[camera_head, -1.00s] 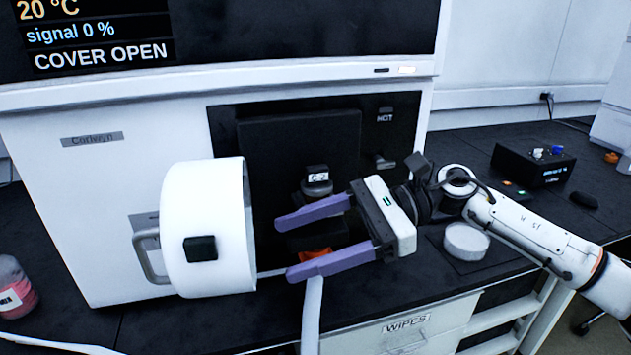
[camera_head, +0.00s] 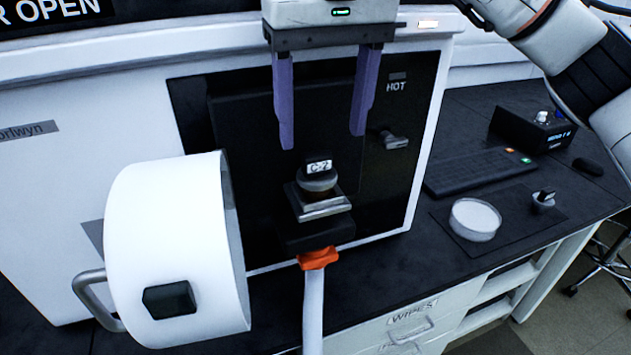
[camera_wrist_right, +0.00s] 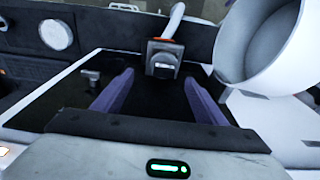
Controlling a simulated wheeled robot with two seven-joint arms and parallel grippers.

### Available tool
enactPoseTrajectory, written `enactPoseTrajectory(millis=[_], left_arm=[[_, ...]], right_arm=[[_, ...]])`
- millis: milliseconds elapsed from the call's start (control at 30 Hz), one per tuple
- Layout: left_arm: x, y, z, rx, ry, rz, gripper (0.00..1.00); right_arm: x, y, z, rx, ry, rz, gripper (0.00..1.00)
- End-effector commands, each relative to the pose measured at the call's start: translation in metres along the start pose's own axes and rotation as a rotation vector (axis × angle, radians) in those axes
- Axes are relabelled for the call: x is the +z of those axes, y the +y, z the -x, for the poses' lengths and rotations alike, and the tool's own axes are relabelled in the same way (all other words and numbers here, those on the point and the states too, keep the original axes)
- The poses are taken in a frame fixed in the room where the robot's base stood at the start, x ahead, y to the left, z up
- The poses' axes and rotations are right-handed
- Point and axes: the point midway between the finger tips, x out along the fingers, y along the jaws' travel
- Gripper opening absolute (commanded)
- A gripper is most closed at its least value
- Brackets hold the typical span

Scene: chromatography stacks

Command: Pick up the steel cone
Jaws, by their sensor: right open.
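The steel cone (camera_head: 319,184) is a small rounded grey piece with a black top tagged "C-2". It sits on a square metal block in front of the instrument's dark opening. It also shows between the fingers in the right wrist view (camera_wrist_right: 163,60). My right gripper (camera_head: 322,141) is open and empty, with its purple fingers pointing down above the cone. The fingertips are apart from the cone, one to each side of it in the picture. My left gripper is not in view.
The white round cover (camera_head: 175,250) stands swung open at the left of the cone. An orange collar (camera_head: 318,258) with a white hose lies below it. At right are a round white dish (camera_head: 475,219), a small dark-topped piece (camera_head: 543,200) and a keyboard-like black pad (camera_head: 478,172).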

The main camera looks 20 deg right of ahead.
Motion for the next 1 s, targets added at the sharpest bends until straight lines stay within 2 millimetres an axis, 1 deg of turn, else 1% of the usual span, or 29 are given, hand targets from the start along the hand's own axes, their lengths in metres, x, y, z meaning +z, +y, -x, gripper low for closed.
enactPoseTrajectory(millis=[33, 200, 400, 500, 600, 800, 867, 1000], left_arm=[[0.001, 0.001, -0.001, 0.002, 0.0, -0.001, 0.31], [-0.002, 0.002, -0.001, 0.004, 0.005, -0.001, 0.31], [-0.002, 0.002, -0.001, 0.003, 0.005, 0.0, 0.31], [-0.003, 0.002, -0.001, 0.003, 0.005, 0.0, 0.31], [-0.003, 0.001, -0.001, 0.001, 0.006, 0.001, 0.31], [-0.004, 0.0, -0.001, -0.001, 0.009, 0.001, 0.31], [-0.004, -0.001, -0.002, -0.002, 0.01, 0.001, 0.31], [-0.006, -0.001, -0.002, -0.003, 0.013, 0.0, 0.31]], right_arm=[[0.0, 0.0, -0.006, -0.002, 0.0, 0.0, 0.66], [0.001, -0.002, -0.018, -0.003, 0.0, 0.0, 0.66], [0.002, -0.006, -0.047, -0.003, -0.001, -0.002, 0.66], [0.002, -0.007, -0.058, -0.004, 0.001, -0.002, 0.66], [0.002, -0.007, -0.062, -0.004, 0.002, -0.002, 0.66], [0.002, -0.007, -0.062, -0.004, 0.002, -0.003, 0.66], [0.002, -0.007, -0.062, -0.004, 0.002, -0.003, 0.56], [0.002, -0.007, -0.062, -0.004, 0.002, -0.003, 0.32]])
